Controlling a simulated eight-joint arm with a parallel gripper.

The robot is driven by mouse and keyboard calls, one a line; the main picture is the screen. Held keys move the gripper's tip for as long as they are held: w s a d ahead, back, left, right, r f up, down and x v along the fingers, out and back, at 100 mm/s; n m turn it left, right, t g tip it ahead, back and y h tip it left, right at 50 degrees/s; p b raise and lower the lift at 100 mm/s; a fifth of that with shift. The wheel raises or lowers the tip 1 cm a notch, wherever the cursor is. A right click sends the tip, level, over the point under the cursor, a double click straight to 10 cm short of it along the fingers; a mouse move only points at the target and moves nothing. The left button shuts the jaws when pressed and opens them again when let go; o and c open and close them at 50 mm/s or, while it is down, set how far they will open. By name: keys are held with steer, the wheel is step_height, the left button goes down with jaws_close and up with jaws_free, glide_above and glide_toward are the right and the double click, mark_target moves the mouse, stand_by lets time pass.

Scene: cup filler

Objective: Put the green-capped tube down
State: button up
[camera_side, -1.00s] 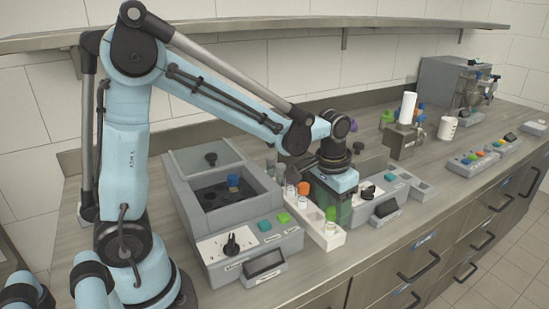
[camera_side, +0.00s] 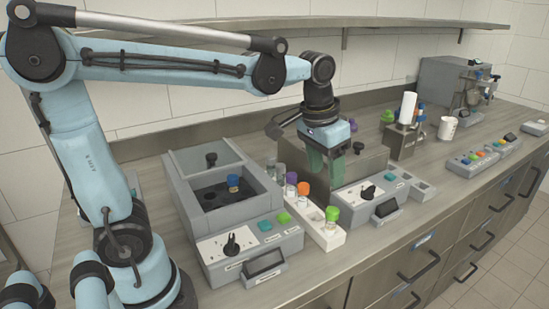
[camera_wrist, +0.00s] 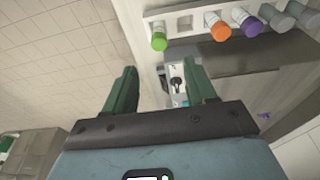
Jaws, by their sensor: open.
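The green-capped tube (camera_side: 332,217) stands upright in the front end of the white rack (camera_side: 325,240). In the wrist view, its green cap (camera_wrist: 159,42) is at the top, beyond my fingertips. My gripper (camera_side: 332,168) is open and empty, above and behind the tube, and apart from it. In the wrist view, my gripper (camera_wrist: 160,78) shows two dark green fingers spread wide with nothing between them. An orange-capped tube (camera_side: 303,190) and a purple-capped tube (camera_side: 291,180) stand farther back in the rack, with an empty slot between the orange and green caps.
A grey machine with an open lid (camera_side: 235,205) stands left of the rack, with a blue-capped tube (camera_side: 233,183) in its well. Another grey machine (camera_side: 365,192) stands close on the right, below my gripper. The counter's front strip (camera_side: 400,230) is clear.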

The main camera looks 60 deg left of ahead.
steer(key=s+a+f+t, duration=0.1)
steer(key=s+f+t, duration=0.3)
steer(key=s, duration=0.3)
steer(key=shift+s+f+t, duration=0.25)
steer(key=shift+f+t, duration=0.05)
steer(key=shift+t, duration=0.1)
